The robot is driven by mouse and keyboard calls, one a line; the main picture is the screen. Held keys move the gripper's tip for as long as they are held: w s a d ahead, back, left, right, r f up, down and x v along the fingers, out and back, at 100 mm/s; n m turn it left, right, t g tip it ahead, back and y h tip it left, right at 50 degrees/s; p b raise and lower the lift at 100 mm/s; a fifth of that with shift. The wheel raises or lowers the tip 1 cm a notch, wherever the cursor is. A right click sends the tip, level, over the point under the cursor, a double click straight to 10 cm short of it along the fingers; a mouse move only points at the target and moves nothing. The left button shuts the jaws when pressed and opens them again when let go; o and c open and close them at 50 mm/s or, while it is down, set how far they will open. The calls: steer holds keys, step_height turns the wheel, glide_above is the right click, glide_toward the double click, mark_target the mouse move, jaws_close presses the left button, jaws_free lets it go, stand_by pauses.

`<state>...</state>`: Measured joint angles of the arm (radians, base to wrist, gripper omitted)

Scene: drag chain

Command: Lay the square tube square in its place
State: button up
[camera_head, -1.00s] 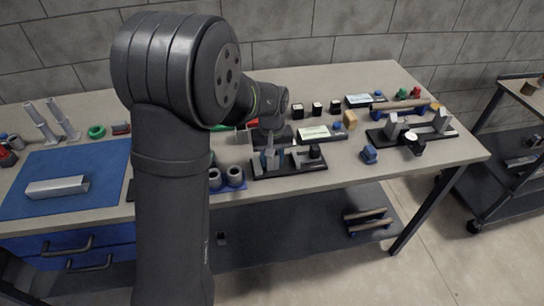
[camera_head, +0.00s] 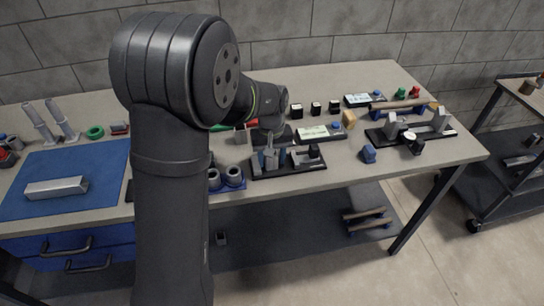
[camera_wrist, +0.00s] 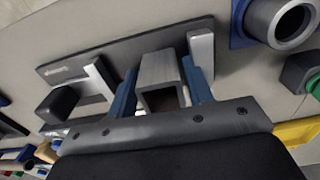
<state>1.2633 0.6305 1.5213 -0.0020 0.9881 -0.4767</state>
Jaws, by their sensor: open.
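A grey square tube (camera_wrist: 158,72) with a hollow end shows in the wrist view, at the black fixture plate (camera_wrist: 70,68). My gripper (camera_wrist: 160,92) is open, with one blue finger on each side of the tube. I cannot tell whether the fingers touch it. In the head view my gripper (camera_head: 270,156) is down at the fixture plate (camera_head: 300,168), and the tube is hard to make out between the fingers. A metal bar (camera_wrist: 97,82) stands on the plate left of the tube, and another bar (camera_wrist: 202,58) stands to its right. How squarely the tube sits is unclear.
A black clamp-like block (camera_wrist: 57,104) sits on the plate's left side. Grey round tubes (camera_head: 233,176) stand close by on a blue base. A blue mat (camera_head: 100,160) with a pale metal channel (camera_head: 57,188) lies at left. Small parts line the bench behind.

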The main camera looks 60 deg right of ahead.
steer(key=shift+w+a, duration=0.15)
step_height(320, 180, up, 18)
steer(key=shift+f, duration=0.25)
steer(key=shift+f, duration=0.15)
step_height(320, 180, down, 15)
steer(key=shift+r, duration=0.15)
stand_by(0.5)
steer(key=shift+r, duration=0.1)
step_height(320, 180, up, 13)
stand_by(0.9)
steer(key=shift+f, duration=6.6)
